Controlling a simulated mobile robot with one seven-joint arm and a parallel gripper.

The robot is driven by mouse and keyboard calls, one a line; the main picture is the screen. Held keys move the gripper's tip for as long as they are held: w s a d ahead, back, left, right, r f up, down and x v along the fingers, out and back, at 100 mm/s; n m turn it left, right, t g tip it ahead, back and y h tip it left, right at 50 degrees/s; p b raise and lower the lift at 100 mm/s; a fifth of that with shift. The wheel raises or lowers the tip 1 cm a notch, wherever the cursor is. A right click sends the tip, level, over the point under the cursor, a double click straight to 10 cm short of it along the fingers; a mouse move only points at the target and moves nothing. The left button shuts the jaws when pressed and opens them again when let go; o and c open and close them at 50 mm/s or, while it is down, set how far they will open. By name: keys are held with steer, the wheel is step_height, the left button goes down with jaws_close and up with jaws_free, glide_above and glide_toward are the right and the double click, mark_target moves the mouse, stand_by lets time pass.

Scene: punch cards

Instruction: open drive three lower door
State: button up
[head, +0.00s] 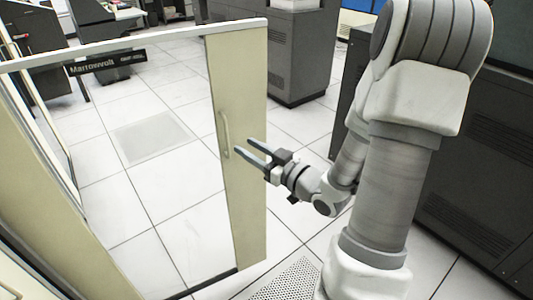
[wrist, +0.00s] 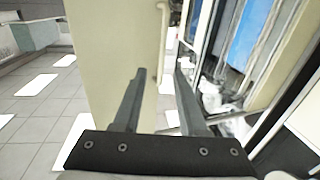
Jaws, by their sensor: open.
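A framed, see-through door panel has a pale top rail and a wide cream upright (head: 238,200) at its right end. A slim vertical handle (head: 224,134) is on this upright; a handle also shows at the top of the wrist view (wrist: 162,30). My gripper (head: 236,147) is open with nothing between its fingers. Its fingertips are close to the upright, by the handle's lower end. In the wrist view the fingers (wrist: 161,70) point towards the handle, which is beyond the tips. I cannot tell whether anything touches, and no label marks a drive number.
A dark "Marrowvolt" sign (head: 105,62) is near the top rail. Dark grey cabinets stand at the right (head: 475,170) and at the back (head: 290,50), with consoles at the back left. White floor tiles (head: 180,225) are clear around the door; a perforated tile (head: 285,280) lies in front.

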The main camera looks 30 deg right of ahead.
steer(key=shift+p+v, duration=2.8)
steer(key=shift+p, duration=1.2)
